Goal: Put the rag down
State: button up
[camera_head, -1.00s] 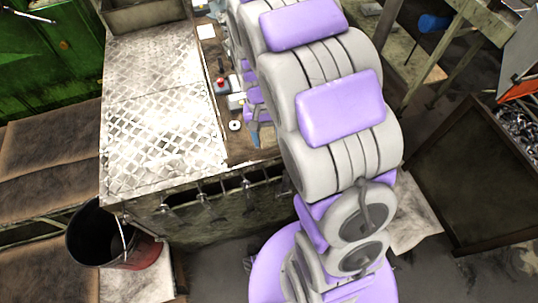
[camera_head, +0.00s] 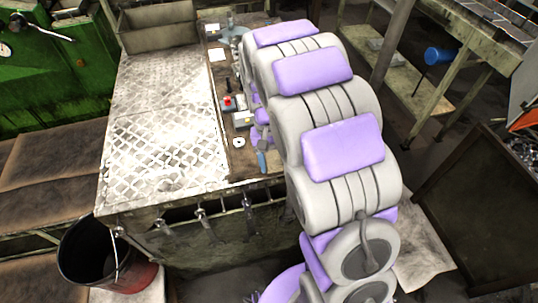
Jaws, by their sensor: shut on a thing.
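My gripper (camera_head: 262,134) shows only in part, as small purple and grey pieces at the left edge of my arm, above the right side of the machine bench. A small blue-grey piece of the rag (camera_head: 262,160) hangs just below it, near the bench's front right edge. The gripper is shut on the rag. My arm hides the fingertips and most of the rag. I cannot tell whether the rag touches the bench.
The bench's bright tread-plate top (camera_head: 165,120) is clear. A control box with a red button (camera_head: 229,102) stands beside my gripper. Metal levers (camera_head: 205,222) hang along the bench front. A dark bucket with a red lower part (camera_head: 137,276) stands at lower left.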

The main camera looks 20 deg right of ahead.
aim_at(270, 154)
jog(key=w, duration=0.4)
jog(key=w+b, duration=0.1)
jog(key=w, duration=0.1)
jog(key=shift+d+f, duration=0.1)
jog(key=shift+f, duration=0.25)
notch_tip(270, 154, down, 4)
jog(key=shift+r+b, duration=0.25)
jog(key=shift+b, duration=0.4)
jog(key=o, duration=1.4)
